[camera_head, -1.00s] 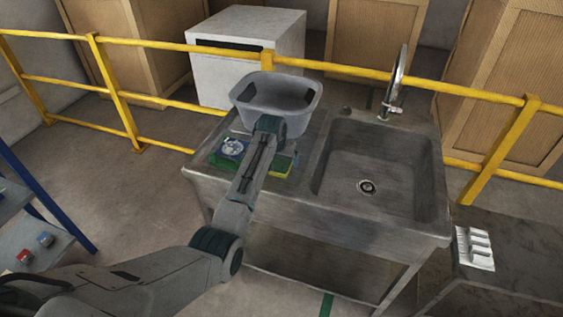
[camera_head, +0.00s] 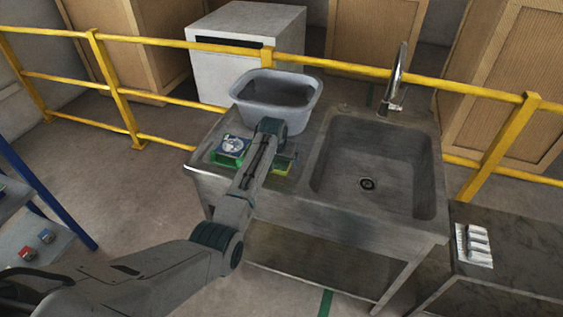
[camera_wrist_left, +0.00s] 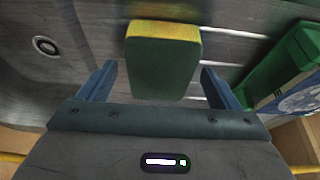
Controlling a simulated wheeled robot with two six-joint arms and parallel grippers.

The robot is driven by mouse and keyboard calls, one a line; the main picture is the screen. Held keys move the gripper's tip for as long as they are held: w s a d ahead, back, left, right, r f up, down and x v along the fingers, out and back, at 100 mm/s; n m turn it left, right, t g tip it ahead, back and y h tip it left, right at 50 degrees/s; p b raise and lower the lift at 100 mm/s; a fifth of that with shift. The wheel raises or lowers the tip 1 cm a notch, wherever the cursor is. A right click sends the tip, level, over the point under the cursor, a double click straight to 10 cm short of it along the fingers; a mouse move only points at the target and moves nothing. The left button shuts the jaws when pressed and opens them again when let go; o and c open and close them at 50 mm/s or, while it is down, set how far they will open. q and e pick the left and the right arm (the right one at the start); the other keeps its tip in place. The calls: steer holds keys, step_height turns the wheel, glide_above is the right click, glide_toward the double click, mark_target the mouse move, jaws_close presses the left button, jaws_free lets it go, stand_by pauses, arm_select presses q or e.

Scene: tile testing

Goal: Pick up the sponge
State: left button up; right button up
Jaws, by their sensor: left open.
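The sponge (camera_wrist_left: 162,62), yellow with a dark green face, shows in the left wrist view between and slightly beyond the two fingers of my left gripper (camera_wrist_left: 158,84). The fingers are apart, with a gap on each side of the sponge. In the head view the sponge (camera_head: 283,167) lies on the left part of the sink counter, mostly hidden behind my left arm. The fingers are hidden there too. My right gripper does not show.
A green box with a round disc (camera_head: 231,148) stands left of the sponge. A grey tub (camera_head: 277,106) stands behind it. The sink basin (camera_head: 380,165) is to the right, with a tall faucet (camera_head: 396,85). A yellow rail (camera_head: 340,69) runs behind.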

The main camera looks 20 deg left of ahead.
mark_target(281, 160)
arm_select(q)
steer(key=c, duration=1.1)
steer(key=shift+o, duration=0.2)
steer(key=shift+r, duration=0.1)
steer(key=shift+r+b, duration=0.25)
steer(key=shift+b, duration=0.15)
step_height(281, 160, up, 2)
steer(key=shift+r+b, duration=0.25)
steer(key=shift+b, duration=0.55)
steer(key=s+r+b, duration=0.2)
steer(key=s+b, duration=0.1)
steer(key=s, duration=1.3)
steer(key=shift+d+r, duration=0.15)
steer(key=shift+d, duration=0.1)
